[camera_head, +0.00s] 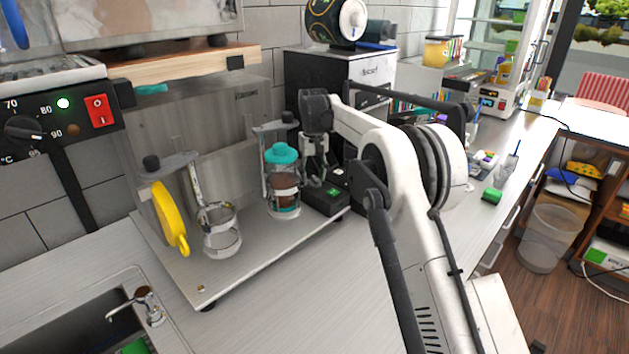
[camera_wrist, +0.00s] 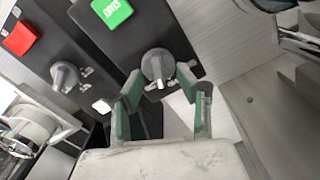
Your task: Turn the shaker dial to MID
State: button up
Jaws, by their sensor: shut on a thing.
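The dial between my fingertips is a grey knob (camera_wrist: 157,66) on a dark panel with a green START button (camera_wrist: 112,11) in the wrist view. My gripper (camera_wrist: 160,78) is shut on this knob, with a green-lined finger on each side. Small pale markings sit around the knob, too small to read, so I cannot tell its setting. In the head view, my gripper (camera_head: 314,160) points down at a small black control box (camera_head: 325,198) with a green button. The knob itself is hidden there behind my gripper.
A second grey knob (camera_wrist: 66,76) and a red button (camera_wrist: 19,39) are on a neighbouring panel. A teal-lidded shaker cup (camera_head: 283,180) stands close left of my gripper. A glass jar (camera_head: 219,230) and yellow handle (camera_head: 169,218) are farther left.

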jog(key=n, duration=0.2)
jog(key=n+b, duration=0.1)
jog(key=n, duration=0.1)
jog(key=shift+s+a+n, duration=0.1)
jog(key=shift+a+n, duration=0.1)
jog(key=shift+n, duration=0.1)
dwell(0.3)
jog(key=o, duration=1.1)
jog(key=shift+o, duration=0.2)
